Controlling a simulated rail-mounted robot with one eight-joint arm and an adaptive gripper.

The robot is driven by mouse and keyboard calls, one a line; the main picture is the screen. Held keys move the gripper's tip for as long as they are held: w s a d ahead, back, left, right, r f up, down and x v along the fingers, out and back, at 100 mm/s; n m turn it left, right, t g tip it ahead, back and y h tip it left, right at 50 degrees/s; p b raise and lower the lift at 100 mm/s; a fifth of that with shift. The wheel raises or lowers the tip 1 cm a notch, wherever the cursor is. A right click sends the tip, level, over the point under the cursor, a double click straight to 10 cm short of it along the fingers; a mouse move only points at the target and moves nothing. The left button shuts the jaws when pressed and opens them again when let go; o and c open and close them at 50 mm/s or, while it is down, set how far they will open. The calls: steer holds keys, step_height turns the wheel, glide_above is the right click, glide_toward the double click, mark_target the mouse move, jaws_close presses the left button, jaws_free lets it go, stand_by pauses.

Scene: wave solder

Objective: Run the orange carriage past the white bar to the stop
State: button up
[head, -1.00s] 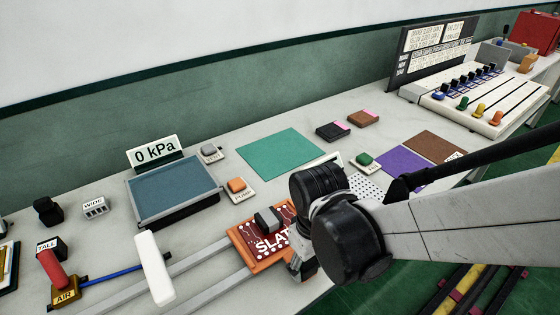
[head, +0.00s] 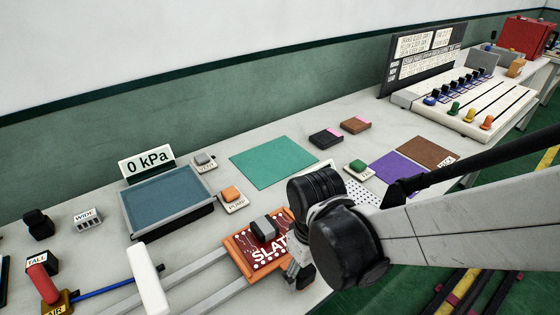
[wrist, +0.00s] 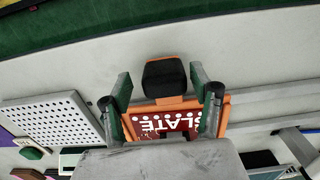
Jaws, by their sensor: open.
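The orange carriage (head: 236,250) carries a dark red board marked SLATE and a grey-black knob (head: 264,229). It sits on two pale rails (head: 203,291) at the front of the bench. The white bar (head: 148,279) stands to the carriage's left, by the rails. In the wrist view my gripper (wrist: 160,82) is open, its two green-padded fingers on either side of the knob, with a visible gap on each side. The orange carriage (wrist: 226,115) lies beyond the fingers. I cannot make out the stop.
A red-and-gold AIR device (head: 42,285) with a blue rod (head: 105,289) is left of the white bar. A blue tray (head: 168,188), a PUMP button (head: 231,194) and a green mat (head: 274,161) lie behind the rails. A perforated white plate (wrist: 52,112) is beside my gripper.

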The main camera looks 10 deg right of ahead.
step_height(320, 180, up, 12)
stand_by(0.8)
steer(key=shift+d, duration=0.15)
steer(key=w+d+r+m+t, duration=0.2)
steer(key=d+r+m+t, duration=0.1)
steer(key=d+m+t, duration=0.2)
steer(key=shift+d+r+m+t, duration=0.25)
steer(key=shift+d+t, duration=0.85)
steer(key=shift+d, duration=0.75)
